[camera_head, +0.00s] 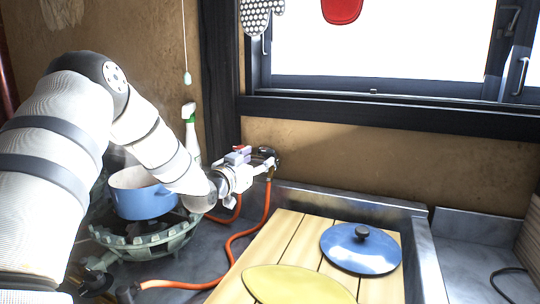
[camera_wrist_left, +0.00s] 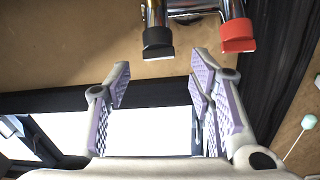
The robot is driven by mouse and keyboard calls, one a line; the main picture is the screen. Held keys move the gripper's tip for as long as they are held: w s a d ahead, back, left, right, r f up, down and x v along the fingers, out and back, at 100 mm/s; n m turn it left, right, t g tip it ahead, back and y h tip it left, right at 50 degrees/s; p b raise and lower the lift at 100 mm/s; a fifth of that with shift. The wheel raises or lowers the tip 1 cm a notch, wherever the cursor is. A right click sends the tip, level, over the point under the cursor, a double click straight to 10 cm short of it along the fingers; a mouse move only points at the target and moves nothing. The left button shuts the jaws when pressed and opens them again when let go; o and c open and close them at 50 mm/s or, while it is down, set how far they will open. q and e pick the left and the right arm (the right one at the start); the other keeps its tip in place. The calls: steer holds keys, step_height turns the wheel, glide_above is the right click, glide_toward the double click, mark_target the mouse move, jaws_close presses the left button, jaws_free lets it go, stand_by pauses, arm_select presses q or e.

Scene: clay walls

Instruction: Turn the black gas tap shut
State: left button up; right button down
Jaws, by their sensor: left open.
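The gas tap fitting shows at the top of the wrist view, with a black tap lever (camera_wrist_left: 158,38) on a metal body and a red lever (camera_wrist_left: 238,36) to its right. In the head view the black tap (camera_head: 266,152) is by the wall, partly hidden by my left gripper (camera_head: 256,172). In the wrist view my left gripper (camera_wrist_left: 160,88) is open with nothing between its fingers. The black lever is beyond the fingertips and appears apart from them. My right gripper is not in view.
An orange hose (camera_head: 262,215) runs from the fitting across the counter. A blue pot (camera_head: 142,197) stands on a gas ring (camera_head: 150,242) below my left arm. A spray bottle (camera_head: 190,135) stands behind it. A wooden board (camera_head: 270,245) holds a blue lid (camera_head: 360,252) and a yellow oval (camera_head: 298,285).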

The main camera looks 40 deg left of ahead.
mark_target(268, 154)
arm_select(q)
steer(key=x, duration=0.2)
steer(key=b+x, duration=0.1)
steer(key=x, duration=0.1)
steer(key=f+x, duration=0.1)
steer(key=x, duration=0.2)
steer(key=shift+w, duration=0.1)
steer(key=shift+w+r+b, duration=0.15)
steer(key=shift+w+b, duration=0.1)
steer(key=shift+b, duration=0.05)
steer(key=shift+r, duration=0.2)
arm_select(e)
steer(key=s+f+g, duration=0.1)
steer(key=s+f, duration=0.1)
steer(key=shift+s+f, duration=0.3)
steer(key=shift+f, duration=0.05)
arm_select(q)
steer(key=c, duration=1.1)
steer(key=shift+o, duration=0.2)
steer(key=shift+r+m+h, duration=0.2)
steer(key=shift+m+h, duration=0.1)
steer(key=shift+m, duration=0.1)
steer(key=shift+f+m+p, duration=0.1)
steer(key=shift+m+p, duration=0.2)
steer(key=shift+p, duration=0.05)
steer(key=shift+f, duration=0.15)
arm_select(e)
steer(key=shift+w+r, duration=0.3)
